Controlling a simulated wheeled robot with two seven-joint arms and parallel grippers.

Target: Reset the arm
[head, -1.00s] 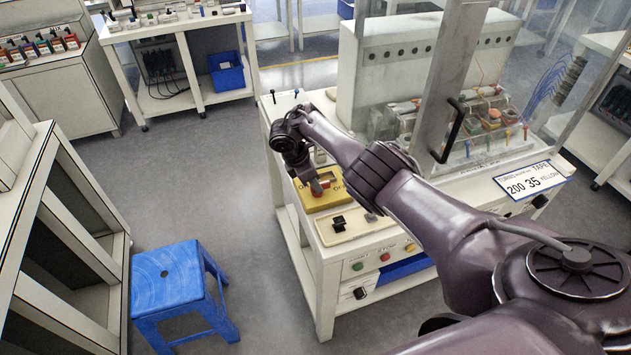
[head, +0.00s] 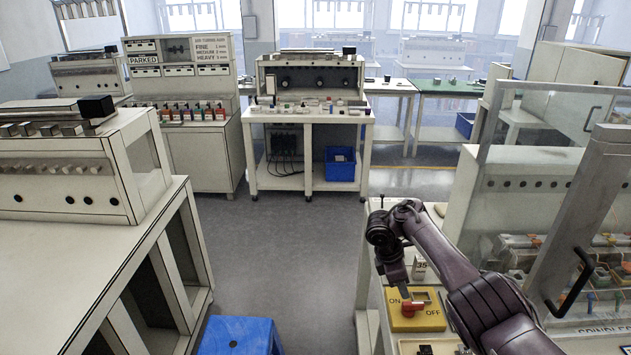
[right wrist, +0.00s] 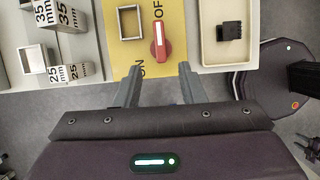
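My right arm reaches in from the lower right of the head view, with its gripper (head: 404,288) low over the bench beside a yellow switch box (head: 430,319). The box has a red handle (head: 412,306) and ON and OFF labels. In the right wrist view my two fingers are spread apart with nothing between them (right wrist: 160,82). The red handle (right wrist: 160,45) lies just beyond the fingertips, apart from them. My left gripper is out of view.
A pale tray with a black block (right wrist: 229,31) lies beside the switch box. Small boxes marked 35 mm and 25 mm (right wrist: 70,72) stand on its other side. A clear-walled machine with a black door handle (head: 570,285) is at right. A blue stool (head: 238,337) stands on the floor.

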